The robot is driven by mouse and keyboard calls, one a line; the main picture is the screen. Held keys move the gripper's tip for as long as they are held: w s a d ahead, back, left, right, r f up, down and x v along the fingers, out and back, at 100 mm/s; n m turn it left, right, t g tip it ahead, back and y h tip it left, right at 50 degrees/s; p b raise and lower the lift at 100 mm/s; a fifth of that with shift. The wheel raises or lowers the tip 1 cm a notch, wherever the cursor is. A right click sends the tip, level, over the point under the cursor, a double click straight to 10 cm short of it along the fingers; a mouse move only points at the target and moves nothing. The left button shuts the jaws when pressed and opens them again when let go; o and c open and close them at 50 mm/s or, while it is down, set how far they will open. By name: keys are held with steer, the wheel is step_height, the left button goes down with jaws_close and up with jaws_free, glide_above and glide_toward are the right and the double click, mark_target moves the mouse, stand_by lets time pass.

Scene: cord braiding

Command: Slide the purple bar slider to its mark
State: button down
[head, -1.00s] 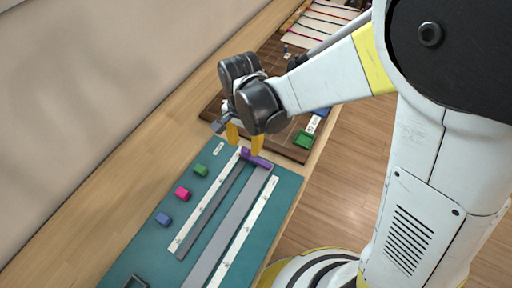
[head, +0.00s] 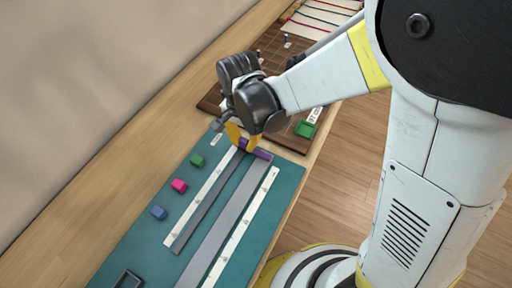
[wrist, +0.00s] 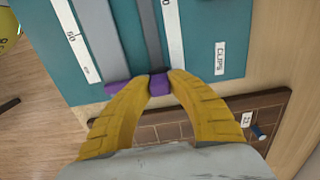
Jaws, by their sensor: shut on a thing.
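The purple bar slider (head: 262,154) lies across the far end of the grey tracks on the teal mat (head: 285,188). In the wrist view its raised purple block (wrist: 159,84) sits between my yellow fingertips, and its flat bar (wrist: 118,87) extends to the left. My gripper (head: 243,143) is shut on this block; both fingertips touch its sides. White scale strips (head: 240,232) run beside the grey tracks. I cannot tell which scale line is the slider's mark.
Green (head: 197,161), pink (head: 179,185) and blue (head: 159,212) clips lie left of the tracks. The tracks nearer the camera are clear.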

mark_target(226, 176)
steer(key=s+a, duration=0.1)
steer(key=s, duration=0.1)
steer(key=s+a, duration=0.2)
steer(key=s, duration=0.1)
steer(key=s+a, duration=0.2)
steer(key=s, duration=0.1)
steer(key=shift+s, duration=0.25)
steer(key=c, duration=1.3)
jaws_free()
steer(key=shift+o, duration=0.2)
step_height(226, 176, up, 7)
steer(key=p, duration=0.5)
